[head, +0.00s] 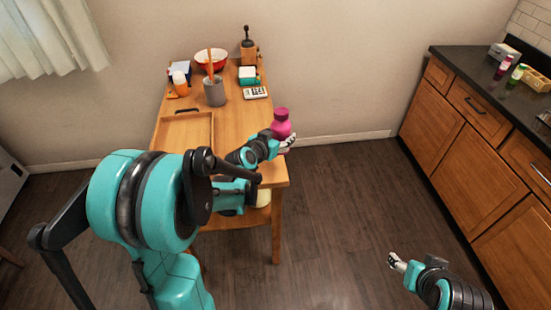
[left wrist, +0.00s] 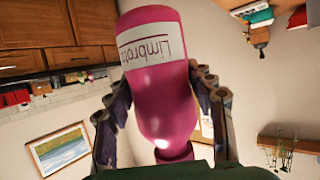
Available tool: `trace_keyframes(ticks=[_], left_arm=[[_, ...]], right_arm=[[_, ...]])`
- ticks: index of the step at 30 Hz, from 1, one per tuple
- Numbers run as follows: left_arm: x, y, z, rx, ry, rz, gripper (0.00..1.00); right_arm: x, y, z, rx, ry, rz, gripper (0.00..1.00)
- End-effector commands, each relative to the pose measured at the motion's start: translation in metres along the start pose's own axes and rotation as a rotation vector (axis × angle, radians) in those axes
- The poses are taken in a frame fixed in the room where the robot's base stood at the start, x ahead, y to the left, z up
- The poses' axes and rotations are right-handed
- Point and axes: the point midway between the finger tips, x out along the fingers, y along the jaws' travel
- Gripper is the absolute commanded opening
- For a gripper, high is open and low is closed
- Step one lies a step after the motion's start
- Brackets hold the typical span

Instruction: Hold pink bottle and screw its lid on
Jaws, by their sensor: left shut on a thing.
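The pink bottle (head: 281,129) is upright in my left gripper (head: 287,144), just off the right edge of the wooden table. In the left wrist view, which is upside down, the two fingers of my left gripper (left wrist: 158,92) close on both sides of the pink bottle (left wrist: 155,75), and its white label faces the camera. A darker magenta lid-like top (head: 281,113) sits at its upper end; whether it is screwed tight cannot be told. My right gripper (head: 396,262) is low at the right, empty and well apart from the bottle; its finger opening is too small to judge.
The wooden table (head: 232,125) holds a tray (head: 187,132), a grey utensil pot (head: 214,93), a red bowl (head: 211,58) and several small items. A dark counter (head: 482,83) with bottles stands at the right. Open floor lies between table and cabinets.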

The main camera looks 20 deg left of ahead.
Motion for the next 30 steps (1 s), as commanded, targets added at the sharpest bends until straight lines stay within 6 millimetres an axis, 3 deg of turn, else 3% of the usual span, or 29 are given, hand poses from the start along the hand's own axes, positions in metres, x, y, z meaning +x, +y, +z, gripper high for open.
trace_keyframes(ticks=[3, 14, 17, 24, 30], left_arm=[[-0.005, -0.016, -0.008, -0.017, 0.000, -0.040, 0.00], [-0.004, -0.021, -0.007, -0.019, 0.000, -0.044, 0.00], [-0.002, -0.034, 0.002, -0.021, 0.000, -0.047, 0.00], [0.006, -0.088, 0.036, -0.021, 0.000, -0.048, 0.00], [0.010, -0.123, 0.056, -0.019, 0.000, -0.045, 0.00]], right_arm=[[0.000, 0.000, 0.000, 0.000, 0.000, 0.000, 0.61], [0.001, 0.000, 0.001, 0.000, 0.000, 0.000, 0.61], [0.006, 0.000, 0.004, 0.000, 0.000, 0.000, 0.61], [0.023, 0.000, 0.016, 0.000, 0.000, 0.000, 0.61], [0.033, 0.000, 0.023, 0.000, 0.000, 0.000, 0.61]])
